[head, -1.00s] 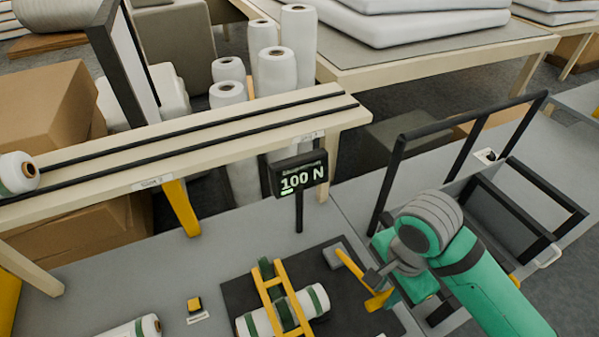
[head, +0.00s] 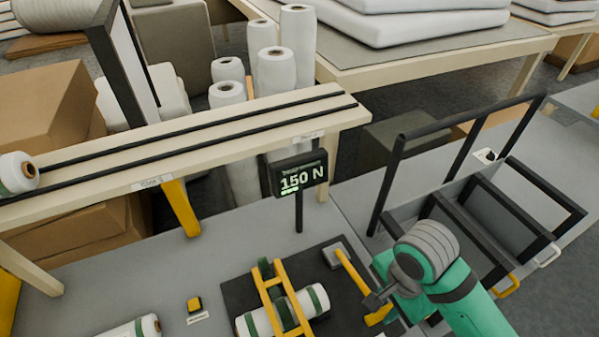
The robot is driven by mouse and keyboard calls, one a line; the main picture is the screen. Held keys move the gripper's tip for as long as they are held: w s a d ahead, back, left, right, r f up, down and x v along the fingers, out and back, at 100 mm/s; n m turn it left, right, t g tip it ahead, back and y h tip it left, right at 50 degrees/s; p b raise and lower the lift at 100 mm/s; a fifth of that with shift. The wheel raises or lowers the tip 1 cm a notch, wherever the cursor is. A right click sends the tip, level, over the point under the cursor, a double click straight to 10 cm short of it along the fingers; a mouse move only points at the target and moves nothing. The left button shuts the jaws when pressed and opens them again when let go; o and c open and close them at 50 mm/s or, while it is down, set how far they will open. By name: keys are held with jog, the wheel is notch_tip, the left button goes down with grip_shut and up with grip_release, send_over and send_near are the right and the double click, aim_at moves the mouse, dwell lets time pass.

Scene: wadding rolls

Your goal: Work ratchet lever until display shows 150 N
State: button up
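The display (head: 299,176) stands on a dark post and reads 150 N in light green digits, with a green bar beneath. The yellow ratchet lever (head: 352,273) slants down to the right from a grey block (head: 333,256) on the dark mat. My gripper (head: 376,300) is at the lever's lower end. The wrist and green arm hide part of it, so I cannot tell whether its fingers are closed on the lever. A white roll with green bands (head: 262,322) lies on the mat, under a yellow frame (head: 279,301) with a green strap.
A pale shelf (head: 200,133) with dark rails runs behind the display. Black-framed bins (head: 492,215) stand right of my arm. A small yellow block (head: 194,304) and another roll (head: 135,328) lie left of the mat (head: 236,290).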

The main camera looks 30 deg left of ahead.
notch_tip(320, 180, up, 10)
jog(key=w+a, duration=0.2)
jog(key=shift+a+f, duration=0.2)
jog(key=shift+a, duration=0.05)
dwell(0.9)
jog(key=shift+w+r, duration=0.1)
dwell(0.5)
notch_tip(320, 180, up, 6)
jog(key=shift+f, duration=0.1)
dwell(0.5)
dwell(0.5)
